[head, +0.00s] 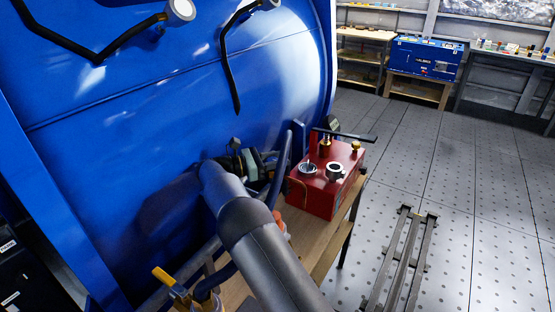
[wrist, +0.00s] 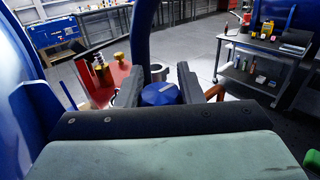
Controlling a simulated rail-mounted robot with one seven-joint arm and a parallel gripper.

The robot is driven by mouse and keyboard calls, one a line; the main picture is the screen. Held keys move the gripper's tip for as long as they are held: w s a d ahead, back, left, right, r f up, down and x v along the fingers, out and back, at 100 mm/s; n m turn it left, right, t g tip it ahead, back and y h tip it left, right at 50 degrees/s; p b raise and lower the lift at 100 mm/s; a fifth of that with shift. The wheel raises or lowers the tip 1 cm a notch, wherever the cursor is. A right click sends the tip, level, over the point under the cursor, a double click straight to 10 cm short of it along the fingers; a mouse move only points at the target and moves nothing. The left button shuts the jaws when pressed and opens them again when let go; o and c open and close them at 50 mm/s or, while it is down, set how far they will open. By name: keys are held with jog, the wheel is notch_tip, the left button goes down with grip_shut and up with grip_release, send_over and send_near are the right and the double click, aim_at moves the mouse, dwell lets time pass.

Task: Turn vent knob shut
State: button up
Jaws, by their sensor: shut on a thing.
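The vent knob (wrist: 160,94) is a round blue knob with a pale line on top, seen in the wrist view. My gripper (wrist: 159,76) has one dark finger on each side of it and is shut on it. In the head view my gripper (head: 247,163) is beside the large blue tank (head: 150,110), left of the red box; the knob is hidden there by my arm. Whatever the knob is mounted on is hidden below the gripper body.
A red box (head: 318,197) with brass and metal fittings and a dark lever stands on a wooden bench (head: 318,255), close to the gripper. Bent dark pipes run nearby. Floor rails (head: 400,262) lie right. A cart (wrist: 253,65) stands farther off in the wrist view.

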jog(key=o, duration=1)
jog(key=shift+c, duration=0.2)
notch_tip(320, 180, up, 3)
jog(key=shift+f+b, duration=0.1)
jog(key=shift+b, duration=0.35)
jog(key=s+d+r+b, duration=0.2)
jog(key=s+d+r, duration=0.1)
jog(key=s+r, duration=0.7)
jog(key=s, duration=0.3)
jog(key=shift+s+d+r, duration=0.15)
jog(key=shift+s+d, duration=0.15)
